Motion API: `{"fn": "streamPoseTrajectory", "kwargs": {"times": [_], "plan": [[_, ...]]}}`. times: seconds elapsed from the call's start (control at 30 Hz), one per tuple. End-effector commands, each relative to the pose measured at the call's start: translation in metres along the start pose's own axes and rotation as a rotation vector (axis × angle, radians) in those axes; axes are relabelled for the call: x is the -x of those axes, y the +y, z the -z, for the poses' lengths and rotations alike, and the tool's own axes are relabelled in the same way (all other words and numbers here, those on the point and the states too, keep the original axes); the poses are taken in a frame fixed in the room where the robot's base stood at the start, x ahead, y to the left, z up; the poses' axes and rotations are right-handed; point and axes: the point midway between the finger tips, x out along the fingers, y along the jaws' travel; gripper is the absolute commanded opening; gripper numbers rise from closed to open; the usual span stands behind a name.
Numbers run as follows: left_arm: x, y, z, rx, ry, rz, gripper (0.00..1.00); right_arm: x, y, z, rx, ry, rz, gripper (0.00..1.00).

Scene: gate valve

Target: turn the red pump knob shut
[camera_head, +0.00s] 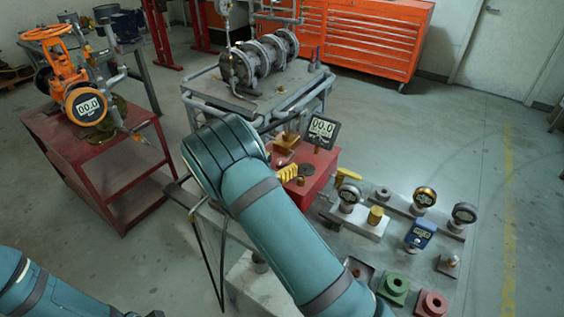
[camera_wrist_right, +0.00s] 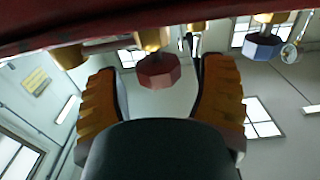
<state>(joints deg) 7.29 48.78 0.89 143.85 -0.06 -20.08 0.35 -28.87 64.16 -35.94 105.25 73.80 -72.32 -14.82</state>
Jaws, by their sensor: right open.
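The red pump knob (camera_wrist_right: 159,72) is a dark red faceted knob on a brass fitting (camera_wrist_right: 153,38). It shows in the right wrist view beyond my right gripper (camera_wrist_right: 160,84). The gripper is open, with one ribbed orange finger on each side of the knob and visible gaps between. In the head view, the yellow fingers of my right gripper (camera_head: 288,173) show beside the red pump box (camera_head: 321,168); I cannot make out the knob there. A digital gauge (camera_head: 322,127) reading 00.0 stands above the box. My left arm shows at lower left, but its gripper is not visible.
A blue knob (camera_wrist_right: 262,46) and more brass fittings hang near the red knob in the wrist view. Gauges and fittings, including a blue gauge (camera_head: 420,234), stand right of the pump. A red cart (camera_head: 105,160) holds an orange valve (camera_head: 62,62). The floor at right is clear.

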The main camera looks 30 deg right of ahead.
Motion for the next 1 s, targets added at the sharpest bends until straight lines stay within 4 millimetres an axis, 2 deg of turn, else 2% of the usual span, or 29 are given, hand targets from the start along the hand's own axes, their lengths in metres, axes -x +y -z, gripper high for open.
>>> {"fn": "streamPoseTrajectory", "kwargs": {"times": [0.13, 0.43, 0.47, 0.5, 0.63, 0.67, 0.83, 1.0], "plan": [[-0.0006, -0.0002, -0.0004, 0.0, -0.001, 0.0, 0.0, -0.0091, 0.0, -0.0002, 0.0, -0.001, 0.0, 0.7], [-0.0005, -0.0002, -0.0004, 0.0, -0.001, 0.0, 0.0, -0.0107, 0.0, 0.0, 0.0, 0.0, 0.0, 0.7], [-0.0005, -0.0002, -0.0004, 0.0, -0.001, 0.0, 0.0, -0.0107, 0.0, 0.0, 0.0, 0.0, 0.0, 0.64], [-0.0005, -0.0002, -0.0004, 0.0, -0.001, 0.0, 0.0, -0.0106, 0.0, 0.0, 0.0, 0.0, 0.0, 0.5], [-0.0005, -0.0002, -0.0004, 0.0, -0.001, 0.0, 0.0, -0.0105, 0.0001, 0.0, 0.0, 0.0, 0.0, 0.04], [-0.0005, -0.0002, -0.0003, 0.0, -0.001, 0.0, 0.0, -0.0105, 0.0, 0.0, 0.0, 0.0, 0.0, 0.01], [-0.0012, -0.0004, -0.0005, 0.0, -0.001, 0.0, 0.0, -0.0106, -0.0004, -0.0002, -0.001, 0.001, -0.013, 0.01], [-0.0051, -0.0019, -0.0018, -0.001, -0.004, 0.0, 0.0, -0.0113, -0.0005, -0.0007, -0.004, 0.005, -0.116, 0.01]]}}
